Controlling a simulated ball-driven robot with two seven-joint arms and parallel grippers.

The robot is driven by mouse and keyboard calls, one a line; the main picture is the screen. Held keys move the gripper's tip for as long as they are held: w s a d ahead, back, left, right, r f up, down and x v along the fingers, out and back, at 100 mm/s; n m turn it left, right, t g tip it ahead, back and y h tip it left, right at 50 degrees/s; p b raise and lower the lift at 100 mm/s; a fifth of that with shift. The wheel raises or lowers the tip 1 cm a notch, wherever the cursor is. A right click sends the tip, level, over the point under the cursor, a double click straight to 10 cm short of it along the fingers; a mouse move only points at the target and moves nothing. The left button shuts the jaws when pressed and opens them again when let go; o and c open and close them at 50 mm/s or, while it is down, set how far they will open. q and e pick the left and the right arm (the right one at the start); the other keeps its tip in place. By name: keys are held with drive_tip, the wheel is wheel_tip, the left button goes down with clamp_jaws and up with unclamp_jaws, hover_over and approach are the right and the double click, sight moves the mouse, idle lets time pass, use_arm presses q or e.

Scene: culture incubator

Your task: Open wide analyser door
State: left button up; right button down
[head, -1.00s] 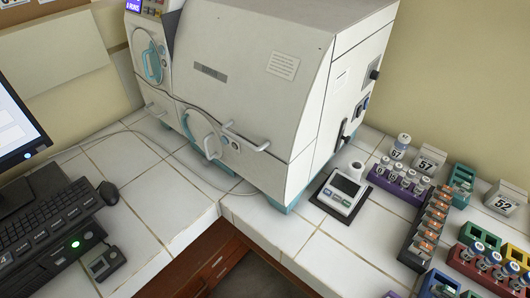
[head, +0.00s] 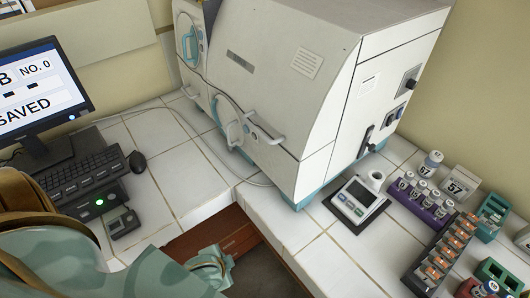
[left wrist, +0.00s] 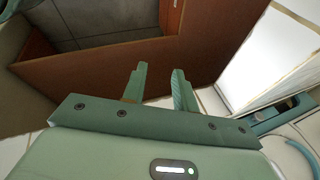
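The analyser (head: 290,70) is a large white machine with a teal base at the back of the counter. Its wide curved front panel (head: 285,105) looks closed. A bar handle (head: 265,130) sticks out from the panel's lower part, and a round port (head: 226,112) with another handle is to its left. My left arm comes in at the lower left in the head view, well short of the analyser. In the left wrist view my left gripper (left wrist: 158,72) is open and empty, above the brown cabinet and floor. My right gripper is not in view.
A small meter (head: 355,200) stands on the counter right of the analyser, with vial racks (head: 420,200) farther right. A monitor (head: 40,90), keyboard (head: 85,170) and mouse (head: 137,161) are at left. Bare tiles (head: 190,175) lie between them and the analyser.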

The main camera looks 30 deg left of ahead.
use_arm(q)
drive_tip(key=w+a+r+m+t+p, duration=0.2)
drive_tip(key=a+r+m+t, duration=0.15)
drive_tip(key=r, duration=0.75)
drive_tip(key=w+a+r+m+t+p, duration=0.15)
drive_tip(key=a+r, duration=0.25)
drive_tip(key=r, duration=0.7)
drive_tip(key=m+t+h, duration=0.5)
drive_tip(key=m+h, duration=0.3)
drive_tip(key=m, duration=0.2)
approach(257, 130)
drive_tip(key=x, duration=0.3)
drive_tip(key=b+x, duration=0.1)
drive_tip(key=x, duration=0.3)
drive_tip(key=b+x, duration=0.1)
drive_tip(key=x, duration=0.2)
drive_tip(key=shift+w+a+f, duration=0.1)
drive_tip(key=shift+w+f, duration=0.15)
drive_tip(key=shift+f, duration=0.05)
drive_tip(key=shift+c, duration=0.3)
clamp_jaws()
